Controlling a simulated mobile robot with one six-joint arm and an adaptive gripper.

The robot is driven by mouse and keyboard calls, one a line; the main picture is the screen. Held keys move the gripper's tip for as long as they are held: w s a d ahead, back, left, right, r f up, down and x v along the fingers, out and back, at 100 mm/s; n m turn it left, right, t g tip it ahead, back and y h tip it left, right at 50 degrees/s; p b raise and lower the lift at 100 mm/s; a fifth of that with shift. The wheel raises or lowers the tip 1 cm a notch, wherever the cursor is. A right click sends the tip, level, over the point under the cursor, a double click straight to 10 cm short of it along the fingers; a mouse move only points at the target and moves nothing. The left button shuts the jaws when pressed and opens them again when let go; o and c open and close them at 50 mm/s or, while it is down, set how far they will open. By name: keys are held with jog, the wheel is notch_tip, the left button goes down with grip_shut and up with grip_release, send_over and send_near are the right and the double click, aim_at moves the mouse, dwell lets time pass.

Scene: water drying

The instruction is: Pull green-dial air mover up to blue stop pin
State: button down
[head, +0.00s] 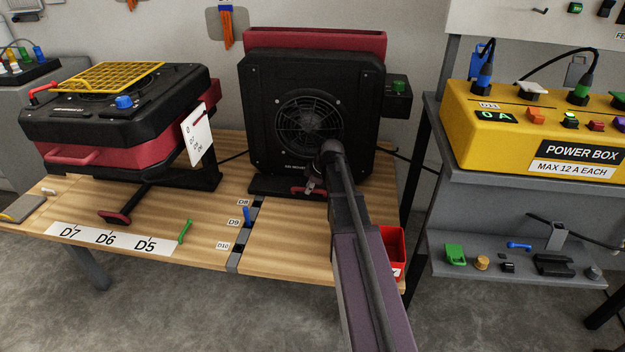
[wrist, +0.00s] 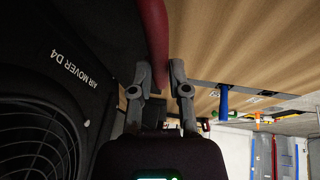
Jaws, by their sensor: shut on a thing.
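The green-dial air mover (head: 258,120) is a black upright fan unit with a round grille and a red back. It stands at the rear of the wooden table. Its green dial (head: 399,86) is on a box at its right side. In the wrist view its face (wrist: 60,80) reads "AIR MOVER D4". My gripper (head: 312,187) is shut on the red handle (wrist: 154,30) low on the unit's front; the arm hides part of it. The blue stop pin (head: 247,217) stands beside the D9 label, in front and left of the unit, apart from it. It also shows in the wrist view (wrist: 224,101).
A second black and red unit with a blue dial (head: 124,102) lies at the left of the table. A red bin (head: 391,250) is at the table's right edge. A yellow power box (head: 470,125) stands further right.

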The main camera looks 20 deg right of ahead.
jog(key=s+a, duration=0.2)
jog(key=s, duration=0.1)
jog(key=s+a, duration=0.2)
jog(key=s, duration=0.2)
jog(key=s+a, duration=0.3)
jog(key=shift+s+a, duration=0.1)
jog(key=shift+s, duration=0.25)
jog(key=c, duration=0.6)
grip_release()
jog(key=shift+w, duration=0.1)
